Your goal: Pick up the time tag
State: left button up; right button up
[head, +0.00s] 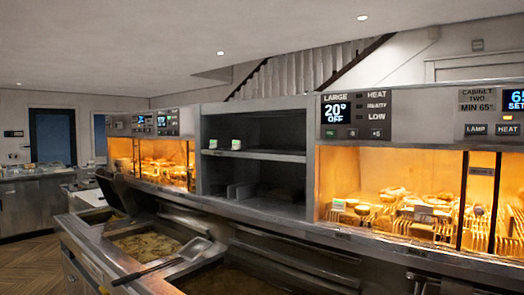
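Several small pale tags with green show in the head view, and any of them could be the time tag. One small tag (212,144) and another small tag (236,144) stand on the upper shelf of the dark open rack. A green-and-white tag (338,205) stands at the front left of the lit right cabinet, with a paler tag (361,209) beside it. Their print is too small to read. Neither of my grippers is in view.
The dark rack (255,155) stands between two lit food cabinets. The fryer counter runs in front, with a fry-filled well (147,246) and a long-handled scoop (192,251) lying across its edge. Wooden floor (30,250) is clear at the left.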

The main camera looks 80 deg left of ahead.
aim_at(237, 144)
jog(key=l+u, duration=0.1)
jog(key=u, duration=0.4)
jog(key=l+u, duration=0.15)
jog(key=u, duration=0.35)
jog(key=l+u, duration=0.15)
jog(key=u, duration=0.3)
jog(key=l+u, duration=0.1)
jog(key=u, duration=0.4)
jog(key=l+u, duration=0.15)
jog(key=u, duration=0.35)
jog(key=i+u, duration=0.4)
jog(key=k+j, duration=0.1)
jog(key=k, duration=0.3)
